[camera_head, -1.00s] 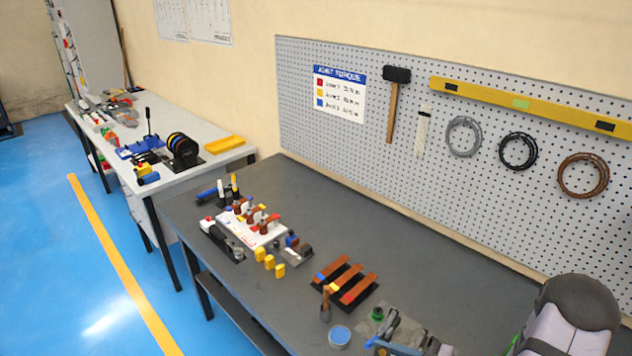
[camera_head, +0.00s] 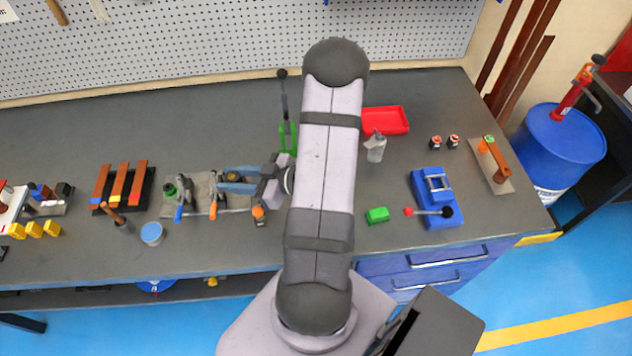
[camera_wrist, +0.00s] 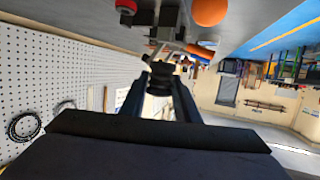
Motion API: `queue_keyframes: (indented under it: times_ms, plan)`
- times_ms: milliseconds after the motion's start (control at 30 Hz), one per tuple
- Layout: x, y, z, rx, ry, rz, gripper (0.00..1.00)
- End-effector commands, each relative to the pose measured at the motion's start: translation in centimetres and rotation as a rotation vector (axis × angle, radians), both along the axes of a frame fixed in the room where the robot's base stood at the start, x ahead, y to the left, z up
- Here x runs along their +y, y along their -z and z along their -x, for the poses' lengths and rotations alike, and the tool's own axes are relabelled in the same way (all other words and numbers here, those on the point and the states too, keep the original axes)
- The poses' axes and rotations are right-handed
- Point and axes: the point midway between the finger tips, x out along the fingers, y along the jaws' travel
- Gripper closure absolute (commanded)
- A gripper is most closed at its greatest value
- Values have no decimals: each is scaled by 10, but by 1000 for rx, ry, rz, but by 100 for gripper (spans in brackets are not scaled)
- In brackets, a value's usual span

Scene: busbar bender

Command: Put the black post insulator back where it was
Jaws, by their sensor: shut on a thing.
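My gripper (camera_head: 228,181) is over the clamp fixture in the head view, its fingers pointing left. In the wrist view the two fingers of my gripper (camera_wrist: 160,85) are closed on a dark, ribbed piece, which looks like the black post insulator (camera_wrist: 160,74). The piece is between the fingertips, and its far end overlaps clamp parts behind it. In the head view the held piece is too small and covered to make out clearly. I cannot tell whether it touches the fixture plate (camera_head: 240,205).
Clamps with blue, orange and green tips stand around my gripper. A busbar rack (camera_head: 150,190) and a blue-lidded tin (camera_head: 152,233) are to the left. A red tray (camera_head: 386,120), a spray bottle (camera_head: 375,147), a green block (camera_head: 377,215) and a blue press (camera_head: 435,198) are to the right.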

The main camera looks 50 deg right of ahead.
Motion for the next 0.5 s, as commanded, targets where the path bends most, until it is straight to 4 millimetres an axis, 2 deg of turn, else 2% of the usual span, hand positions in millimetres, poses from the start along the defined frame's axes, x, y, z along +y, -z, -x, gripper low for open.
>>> queue_keyframes:
  times_ms: [33,200,300,400,500]
  plan:
    - [-27,2,7,-2,98,1,100]
    - [-100,-1,36,-2,382,2,100]
    - [-135,-2,58,0,525,1,100]
    - [-161,-3,79,0,640,1,100]
    - [-179,-4,96,-1,726,2,100]
